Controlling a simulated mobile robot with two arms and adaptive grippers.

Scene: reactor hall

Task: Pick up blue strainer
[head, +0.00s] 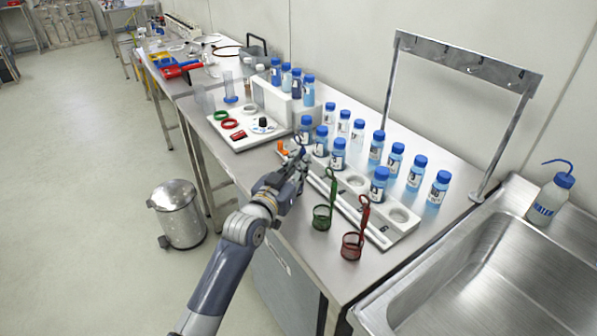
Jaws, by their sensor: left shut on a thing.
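My left gripper (300,163) reaches over the bench and is shut on the blue strainer. Only what looks like the dark top of the strainer's handle (299,142) shows above the fingers. Its basket is hidden behind my gripper and wrist, so I cannot tell if it touches the bench. A green strainer (322,217) and a red strainer (352,246) stand to the right of my arm, with their handles pointing up. My right gripper is not in view.
A white rack (398,215) with several blue-capped bottles lies behind the strainers. A metal hanger with hooks (465,66) stands at the back. A sink (480,285) is at right, with a wash bottle (551,196). A metal bin (178,214) stands on the floor.

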